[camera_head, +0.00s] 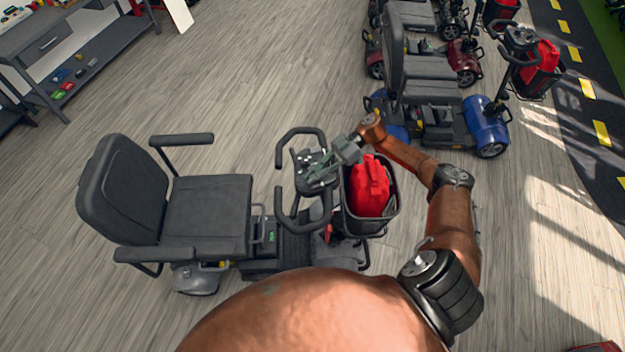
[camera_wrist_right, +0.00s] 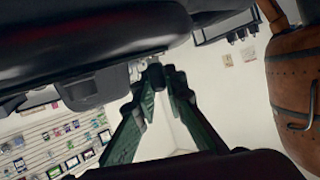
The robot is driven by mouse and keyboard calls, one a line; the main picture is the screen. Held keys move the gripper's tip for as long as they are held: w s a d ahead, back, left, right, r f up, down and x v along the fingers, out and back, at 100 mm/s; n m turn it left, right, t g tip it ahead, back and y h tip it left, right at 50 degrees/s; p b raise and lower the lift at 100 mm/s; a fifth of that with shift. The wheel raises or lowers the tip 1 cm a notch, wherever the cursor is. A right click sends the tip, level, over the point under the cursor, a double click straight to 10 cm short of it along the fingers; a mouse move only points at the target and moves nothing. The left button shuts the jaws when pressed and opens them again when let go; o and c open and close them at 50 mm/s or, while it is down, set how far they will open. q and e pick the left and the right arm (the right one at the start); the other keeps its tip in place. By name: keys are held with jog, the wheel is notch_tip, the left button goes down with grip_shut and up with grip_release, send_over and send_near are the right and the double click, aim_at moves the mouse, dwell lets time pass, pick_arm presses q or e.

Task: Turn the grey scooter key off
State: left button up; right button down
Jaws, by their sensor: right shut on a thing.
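The grey scooter (camera_head: 208,212) stands below me with its dark seat to the left and its tiller console (camera_head: 300,160) with looped handlebars to the right. My right gripper (camera_head: 314,178) reaches over the console from the right. In the right wrist view, the green fingers of my right gripper (camera_wrist_right: 159,82) are shut on a small dark piece, seemingly the key (camera_wrist_right: 155,73), under the dark console housing (camera_wrist_right: 92,88). The key's turn position cannot be read. In the head view the gripper hides the key. My left gripper is not in view.
A basket (camera_head: 388,213) with a red bag (camera_head: 368,188) hangs at the scooter's front, just beside my right arm. A blue scooter (camera_head: 487,128) and others stand at the upper right. A workbench (camera_head: 82,55) is at the upper left. Open floor lies between.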

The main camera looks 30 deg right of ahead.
jog(key=shift+a+f+g, duration=0.1)
jog(key=shift+g, duration=0.2)
jog(key=c, duration=2)
grip_release()
jog(key=shift+o, duration=0.2)
jog(key=v, duration=1.2)
